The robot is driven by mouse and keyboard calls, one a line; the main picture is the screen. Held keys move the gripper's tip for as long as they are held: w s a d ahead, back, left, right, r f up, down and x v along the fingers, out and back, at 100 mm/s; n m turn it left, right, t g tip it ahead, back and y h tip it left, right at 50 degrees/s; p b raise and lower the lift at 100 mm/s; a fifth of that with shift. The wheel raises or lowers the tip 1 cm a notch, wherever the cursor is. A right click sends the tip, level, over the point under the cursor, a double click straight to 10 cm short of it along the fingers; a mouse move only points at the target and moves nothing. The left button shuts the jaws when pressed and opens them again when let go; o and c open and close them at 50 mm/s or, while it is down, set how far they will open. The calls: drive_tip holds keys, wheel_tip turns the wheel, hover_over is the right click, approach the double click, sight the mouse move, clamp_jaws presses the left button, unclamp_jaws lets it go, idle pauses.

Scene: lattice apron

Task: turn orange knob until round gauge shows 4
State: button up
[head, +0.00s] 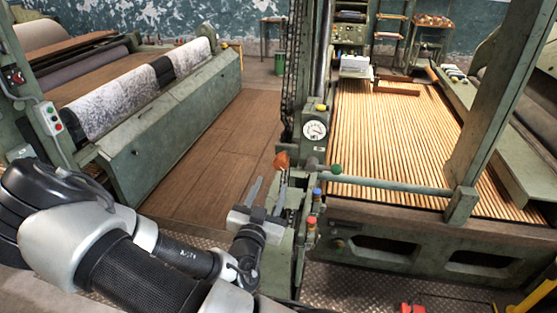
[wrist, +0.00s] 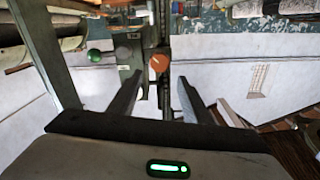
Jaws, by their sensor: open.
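The orange knob (head: 282,160) sits on the green machine post in the head view. In the wrist view the orange knob (wrist: 159,63) appears beyond and between my two fingers. The round gauge (head: 315,130) is white-faced and sits on the post above and right of the knob. Its needle and numbers are too small to read. My gripper (head: 265,187) is open and empty, just below and left of the knob, with the fingers apart; it also shows in the wrist view (wrist: 157,98). I cannot tell any contact with the knob.
A green ball-ended lever (head: 335,169) stands right of the knob, with a grey bar running right. Blue (head: 317,193) and red (head: 311,222) knobs are close to my gripper's right. A slatted bed (head: 395,140) lies right. Wooden floor (head: 215,150) is clear to the left.

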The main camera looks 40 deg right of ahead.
sight(283, 156)
drive_tip(key=x, duration=1.6)
drive_tip(key=shift+d+f+p, duration=0.1)
drive_tip(key=shift+d+p, duration=0.05)
drive_tip(key=shift+p, duration=0.2)
drive_tip(key=shift+c, duration=0.6)
drive_tip(key=c, duration=0.7)
